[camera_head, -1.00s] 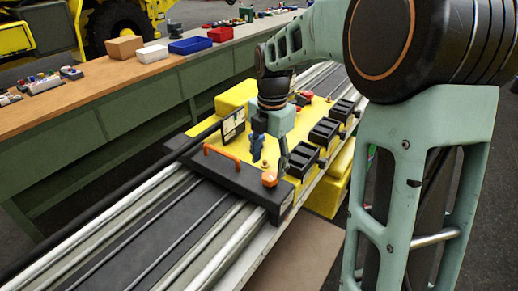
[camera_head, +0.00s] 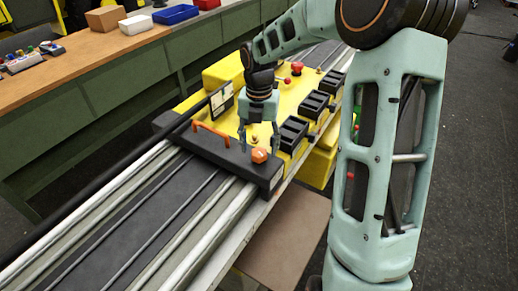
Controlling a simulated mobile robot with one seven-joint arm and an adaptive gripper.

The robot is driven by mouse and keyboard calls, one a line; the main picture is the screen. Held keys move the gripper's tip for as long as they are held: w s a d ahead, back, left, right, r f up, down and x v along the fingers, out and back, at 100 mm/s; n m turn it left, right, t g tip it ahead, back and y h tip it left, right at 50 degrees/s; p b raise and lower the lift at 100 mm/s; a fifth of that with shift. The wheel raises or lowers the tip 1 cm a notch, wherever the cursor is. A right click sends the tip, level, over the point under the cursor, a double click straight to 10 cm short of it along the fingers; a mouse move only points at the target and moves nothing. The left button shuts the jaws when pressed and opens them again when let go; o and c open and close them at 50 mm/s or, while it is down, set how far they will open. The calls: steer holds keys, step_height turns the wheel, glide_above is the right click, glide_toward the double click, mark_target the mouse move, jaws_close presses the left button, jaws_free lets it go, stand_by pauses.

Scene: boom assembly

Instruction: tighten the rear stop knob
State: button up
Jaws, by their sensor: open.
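An orange knob (camera_head: 259,155) sits on top of the dark end block (camera_head: 225,160) at the near end of the yellow carriage (camera_head: 222,121). My gripper (camera_head: 259,147) points down over this end of the carriage, with its fingers apart and nothing held. In the picture the fingertips stand to the left and right of the knob and slightly above it. I cannot tell whether they are around the knob or behind it. A small brass-coloured fitting (camera_head: 254,138) shows between the fingers.
An orange handle (camera_head: 210,133) and an upright panel (camera_head: 221,98) stand left of my gripper. Black open boxes (camera_head: 293,133) line the carriage's right side, with a red knob (camera_head: 297,68) farther back. Rails (camera_head: 150,225) run toward the camera. A workbench (camera_head: 60,85) with bins stands at left.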

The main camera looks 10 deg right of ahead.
steer(key=shift+f, duration=0.85)
steer(key=shift+c, duration=0.5)
steer(key=c, duration=1.1)
steer(key=shift+o, duration=0.2)
